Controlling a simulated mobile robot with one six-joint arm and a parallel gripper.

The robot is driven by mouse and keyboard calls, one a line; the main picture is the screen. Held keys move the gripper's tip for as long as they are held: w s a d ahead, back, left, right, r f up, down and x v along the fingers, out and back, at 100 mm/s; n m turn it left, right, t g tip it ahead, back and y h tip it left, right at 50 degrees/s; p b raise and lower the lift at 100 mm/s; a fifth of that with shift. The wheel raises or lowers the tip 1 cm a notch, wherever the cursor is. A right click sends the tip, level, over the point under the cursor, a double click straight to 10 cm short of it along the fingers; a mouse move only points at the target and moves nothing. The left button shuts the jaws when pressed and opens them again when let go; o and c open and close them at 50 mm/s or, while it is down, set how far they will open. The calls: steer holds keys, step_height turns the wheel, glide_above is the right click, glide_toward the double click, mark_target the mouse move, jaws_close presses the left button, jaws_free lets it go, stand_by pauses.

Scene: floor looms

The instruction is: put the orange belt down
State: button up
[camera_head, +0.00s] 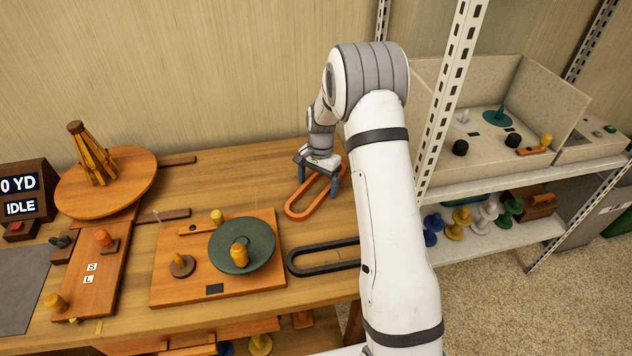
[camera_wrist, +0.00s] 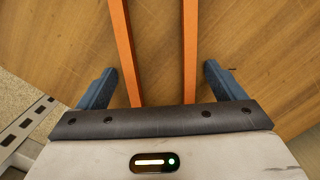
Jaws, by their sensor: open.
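The orange belt (camera_head: 313,197) is a long, narrow loop lying on the wooden table towards the back, near the right end. My gripper (camera_head: 318,182) is over the belt, with its blue fingers on either side of it. In the wrist view the two sides of the belt (camera_wrist: 190,60) run between the open fingers of my gripper (camera_wrist: 159,88). The fingers stand apart from the belt, with a gap on each side. The far part of the loop is out of the wrist view, and the near part is hidden behind the gripper body.
A black belt (camera_head: 322,260) lies in front of the orange one. A wooden board (camera_head: 175,285) with a dark green disc (camera_head: 242,246) stands to its left. A round wooden stand (camera_head: 130,180) is at the back left. A metal shelf (camera_head: 480,180) stands close on the right.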

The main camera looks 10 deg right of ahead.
steer(key=shift+r, duration=0.1)
step_height(320, 180, up, 12)
steer(key=s+r+n+t, duration=0.1)
steer(key=s+r+n, duration=0.3)
steer(key=s+r, duration=0.7)
steer(key=s+f+n+t, duration=0.1)
steer(key=s+n, duration=0.4)
steer(key=s, duration=1.6)
steer(key=shift+a+t+h, duration=0.15)
steer(key=shift+t+h, duration=0.25)
steer(key=shift+t, duration=0.3)
steer(key=shift+r+p, duration=0.4)
